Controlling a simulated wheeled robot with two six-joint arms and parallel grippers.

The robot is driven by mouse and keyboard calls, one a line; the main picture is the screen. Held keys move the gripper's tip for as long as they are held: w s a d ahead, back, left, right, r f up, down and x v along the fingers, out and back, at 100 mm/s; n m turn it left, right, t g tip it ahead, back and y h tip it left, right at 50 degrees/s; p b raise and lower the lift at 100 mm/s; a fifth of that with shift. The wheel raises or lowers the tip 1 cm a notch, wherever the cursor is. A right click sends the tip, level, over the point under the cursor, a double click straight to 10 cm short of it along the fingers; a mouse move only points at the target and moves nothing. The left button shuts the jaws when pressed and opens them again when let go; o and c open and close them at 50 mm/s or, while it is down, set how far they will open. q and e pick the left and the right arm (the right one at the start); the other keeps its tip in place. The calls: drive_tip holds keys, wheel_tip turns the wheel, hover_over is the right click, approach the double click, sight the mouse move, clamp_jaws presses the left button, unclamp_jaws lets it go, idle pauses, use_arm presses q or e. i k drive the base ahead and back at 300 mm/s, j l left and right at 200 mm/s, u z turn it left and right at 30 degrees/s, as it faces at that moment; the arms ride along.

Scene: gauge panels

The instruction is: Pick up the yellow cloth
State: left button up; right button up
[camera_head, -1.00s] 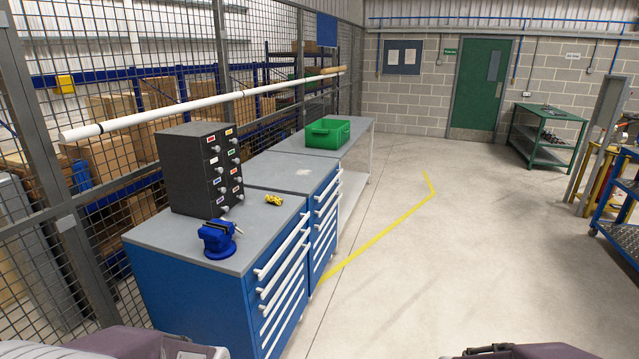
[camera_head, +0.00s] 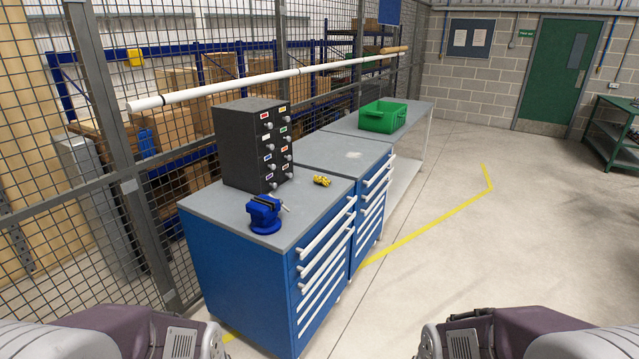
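A small yellow cloth (camera_head: 321,181) with dark marks lies crumpled on the grey top of the blue drawer cabinet (camera_head: 245,280), near its right side. It is to the right of the blue vise (camera_head: 265,213) and the black small-drawer unit (camera_head: 252,146). Parts of my left and right arms show at the bottom left and bottom right of the picture. Neither gripper's fingers are in view, and neither arm reaches the cabinet top.
A second blue cabinet (camera_head: 344,158) and a bench with a green crate (camera_head: 382,116) continue behind. A mesh fence (camera_head: 60,200) runs along the left. The floor (camera_head: 470,260) to the right is clear, with a yellow line (camera_head: 430,220).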

sight(321, 180)
drive_tip(key=i+l+u, duration=1.3)
drive_tip(key=l, duration=0.2)
drive_tip(key=i+l+u, duration=0.15)
drive_tip(key=l+u, duration=0.15)
drive_tip(key=l, duration=0.2)
drive_tip(key=i+l+u, duration=0.1)
drive_tip(key=l+u, duration=0.25)
drive_tip(key=l, duration=0.25)
drive_tip(key=l+u, duration=0.3)
drive_tip(key=l, duration=0.25)
drive_tip(key=l+u, duration=0.35)
drive_tip(key=l, duration=0.3)
